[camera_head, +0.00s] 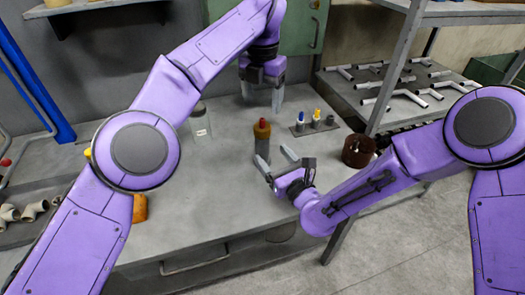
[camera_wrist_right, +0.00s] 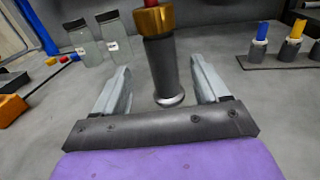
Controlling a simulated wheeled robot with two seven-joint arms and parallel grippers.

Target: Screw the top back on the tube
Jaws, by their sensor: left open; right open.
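A dark grey tube (camera_head: 261,148) stands upright on the grey table, with a brass-coloured top (camera_head: 262,130) and a red tip. In the right wrist view the tube (camera_wrist_right: 163,70) stands between my right fingers, with the brass part (camera_wrist_right: 153,20) at the frame's upper edge. Whether the top is fully seated cannot be told. My right gripper (camera_head: 275,159) is open, low over the table, its fingers pointing towards the tube; it also shows in the right wrist view (camera_wrist_right: 159,75). My left gripper (camera_head: 262,98) is open and empty, pointing down, higher in the picture than the tube.
A small rack (camera_head: 314,127) with blue- and yellow-topped pieces stands right of the tube. A dark brown round container (camera_head: 358,151) is at the table's right edge. Glass jars (camera_wrist_right: 87,43) stand at the left. An orange object (camera_head: 139,208) lies at left. The front table is clear.

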